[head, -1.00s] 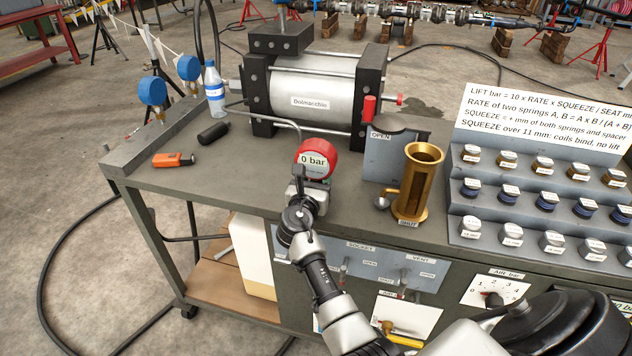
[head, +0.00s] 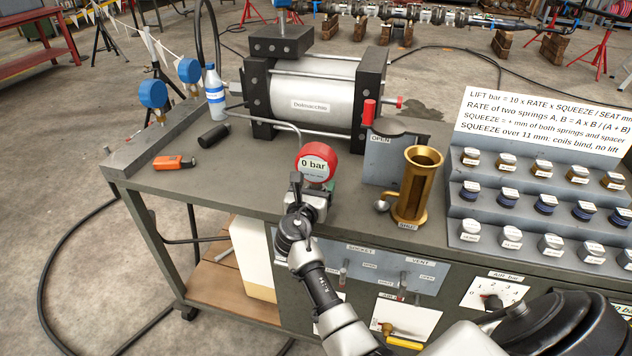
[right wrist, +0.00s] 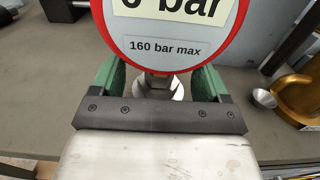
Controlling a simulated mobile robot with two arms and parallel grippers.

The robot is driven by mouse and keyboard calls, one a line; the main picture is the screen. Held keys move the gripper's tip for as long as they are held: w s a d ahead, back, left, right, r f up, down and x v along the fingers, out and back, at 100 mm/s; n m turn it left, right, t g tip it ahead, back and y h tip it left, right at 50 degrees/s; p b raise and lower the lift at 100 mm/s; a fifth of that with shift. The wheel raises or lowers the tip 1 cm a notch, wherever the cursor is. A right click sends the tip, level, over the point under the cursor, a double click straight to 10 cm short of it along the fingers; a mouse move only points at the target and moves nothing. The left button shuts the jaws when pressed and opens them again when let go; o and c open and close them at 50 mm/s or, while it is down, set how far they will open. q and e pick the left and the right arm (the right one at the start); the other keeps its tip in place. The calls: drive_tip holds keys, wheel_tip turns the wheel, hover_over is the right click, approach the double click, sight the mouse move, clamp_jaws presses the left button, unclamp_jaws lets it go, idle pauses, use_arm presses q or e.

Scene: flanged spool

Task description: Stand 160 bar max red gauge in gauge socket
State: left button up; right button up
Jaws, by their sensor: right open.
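The red-rimmed gauge (head: 316,163) stands upright near the front of the bench, its face reading 0 bar. In the right wrist view the gauge face (right wrist: 165,47) reads 160 bar max, and its metal stem runs down to a silver round fitting (right wrist: 172,88), apparently the gauge socket. How deep the stem sits is hidden. My right gripper (head: 306,188) is at the near side of the gauge, low by its stem. Its green fingers (right wrist: 158,80) are open, one on each side of the stem, with gaps visible. My left gripper is not in view.
A steel cylinder (head: 312,103) with dark end blocks stands behind the gauge. A brass cup-like part (head: 416,187) and a grey OPEN plate (head: 385,165) are to the right. An orange tool (head: 174,163), black cylinder (head: 214,135) and bottle (head: 214,92) are left. The front-left bench top is clear.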

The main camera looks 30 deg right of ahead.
drive_tip(key=p+v, duration=0.3)
drive_tip(key=v, duration=0.8)
drive_tip(key=s+a+f+m+g+y, duration=0.25)
drive_tip(key=s+f, duration=0.25)
drive_tip(key=f, duration=0.6)
drive_tip(key=s+a+f+m+g+y, duration=0.1)
drive_tip(key=s+a+f+m+y, duration=0.25)
drive_tip(key=f, duration=0.75)
drive_tip(key=s+f+m+g+y, duration=0.15)
drive_tip(key=s+f+y, duration=0.35)
drive_tip(key=f, duration=0.7)
drive_tip(key=s+f+m+g+y, duration=0.1)
drive_tip(key=s+f+m, duration=0.3)
drive_tip(key=s, duration=0.6)
drive_tip(key=s+d+f+m+g+y, duration=0.1)
drive_tip(key=s+f+m, duration=0.4)
drive_tip(key=s, duration=0.6)
drive_tip(key=s+f+m+g, duration=0.3)
drive_tip(key=s+f+m, duration=0.2)
drive_tip(key=s, duration=0.6)
drive_tip(key=shift+d+m+g+y, duration=0.2)
drive_tip(key=shift+m+g+y, duration=0.15)
drive_tip(key=shift+m, duration=0.8)
